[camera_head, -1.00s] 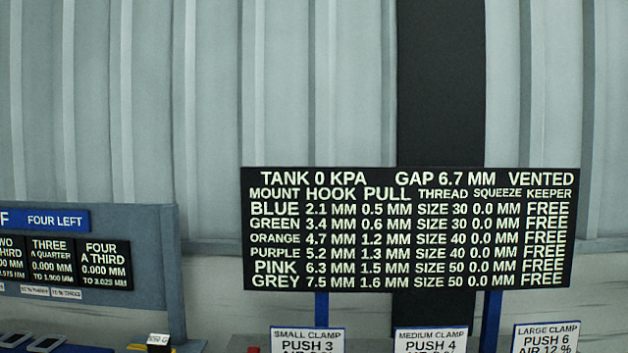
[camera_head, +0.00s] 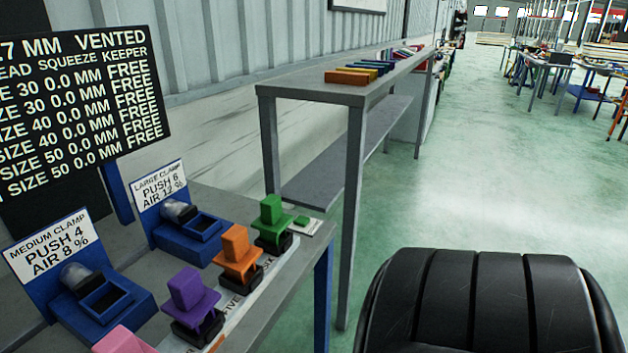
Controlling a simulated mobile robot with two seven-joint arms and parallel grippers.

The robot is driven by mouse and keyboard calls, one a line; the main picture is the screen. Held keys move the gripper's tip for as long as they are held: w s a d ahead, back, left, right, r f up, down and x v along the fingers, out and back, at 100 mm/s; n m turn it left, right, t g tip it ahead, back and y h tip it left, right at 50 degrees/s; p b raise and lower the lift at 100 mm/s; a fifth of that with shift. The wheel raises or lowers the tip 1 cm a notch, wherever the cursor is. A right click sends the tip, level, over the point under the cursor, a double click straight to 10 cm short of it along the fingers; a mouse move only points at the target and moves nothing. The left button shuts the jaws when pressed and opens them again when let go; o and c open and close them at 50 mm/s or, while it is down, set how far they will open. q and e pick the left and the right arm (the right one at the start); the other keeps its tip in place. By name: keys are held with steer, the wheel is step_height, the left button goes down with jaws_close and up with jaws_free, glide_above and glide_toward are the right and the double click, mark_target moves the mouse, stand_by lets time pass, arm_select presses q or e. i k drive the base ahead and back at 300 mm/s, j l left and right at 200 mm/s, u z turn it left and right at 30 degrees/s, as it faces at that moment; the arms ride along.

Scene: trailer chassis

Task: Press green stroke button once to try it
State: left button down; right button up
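A green block-shaped piece (camera_head: 272,222) stands on a small black base at the far right end of the near bench. A small flat green piece (camera_head: 302,221) lies just right of it on a pale label strip. I cannot tell whether either is the green stroke button. In the same row are an orange piece (camera_head: 238,252), a purple piece (camera_head: 189,297) and part of a pink piece (camera_head: 122,341). Neither of my grippers is in view.
Blue clamp stations stand behind the row, labelled medium clamp (camera_head: 103,295) and large clamp (camera_head: 190,233). A black readout board (camera_head: 80,100) is at left. A grey shelf table (camera_head: 330,95) stands beyond. A black ribbed form (camera_head: 480,305) fills the lower right. Green floor is open behind.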

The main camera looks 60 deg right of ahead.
mark_target(302, 221)
steer(key=l+z, duration=0.15)
steer(key=z, duration=1.8)
